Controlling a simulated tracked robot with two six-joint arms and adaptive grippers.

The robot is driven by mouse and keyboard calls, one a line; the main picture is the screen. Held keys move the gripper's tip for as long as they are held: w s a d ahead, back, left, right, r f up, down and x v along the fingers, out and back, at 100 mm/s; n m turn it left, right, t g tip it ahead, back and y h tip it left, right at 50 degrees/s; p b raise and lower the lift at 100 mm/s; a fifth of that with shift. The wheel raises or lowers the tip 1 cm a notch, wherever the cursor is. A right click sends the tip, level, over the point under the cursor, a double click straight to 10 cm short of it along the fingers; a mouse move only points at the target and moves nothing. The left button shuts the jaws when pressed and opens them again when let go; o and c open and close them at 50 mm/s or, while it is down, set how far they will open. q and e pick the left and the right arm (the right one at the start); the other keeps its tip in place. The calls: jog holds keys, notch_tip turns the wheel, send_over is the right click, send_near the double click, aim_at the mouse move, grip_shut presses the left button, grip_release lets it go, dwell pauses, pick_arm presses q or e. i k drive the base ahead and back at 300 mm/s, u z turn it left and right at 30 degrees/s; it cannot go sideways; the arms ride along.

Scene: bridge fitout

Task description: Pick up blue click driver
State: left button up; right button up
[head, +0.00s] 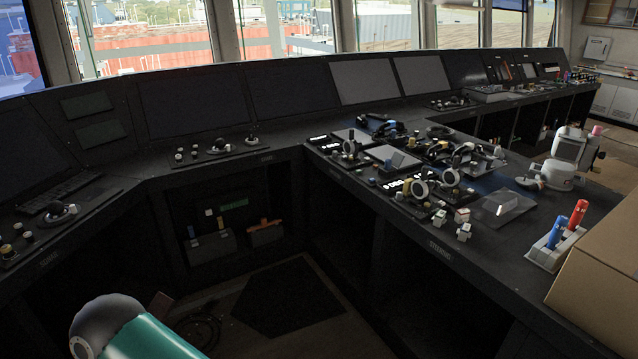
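A blue-handled driver (557,232) stands upright, tilted slightly, in a small white holder (545,257) on the right end of the console. A red-handled driver (577,215) stands beside it in the same holder. The lower ends of both are hidden in the holder. Another small blue upright tool (191,231) shows in the dark recess under the console at left; it is too small to identify. Neither of my grippers is in view. A teal and grey link at the bottom left appears to be part of my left arm.
A cardboard box (598,275) stands right beside the holder. A grey-white device (565,160) sits behind it. A clear cover (502,207) and several levers and knobs (420,188) occupy the console (480,262). Some bare console surface lies left of the holder.

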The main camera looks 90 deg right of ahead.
aim_at(561, 223)
jog(key=u, duration=0.35)
jog(key=i, duration=0.35)
jog(key=z, duration=2)
jog(key=i, duration=0.15)
jog(key=z, duration=1.6)
jog(key=k, duration=0.25)
jog(key=z, duration=0.45)
jog(key=i, duration=1.3)
jog(key=u, duration=0.05)
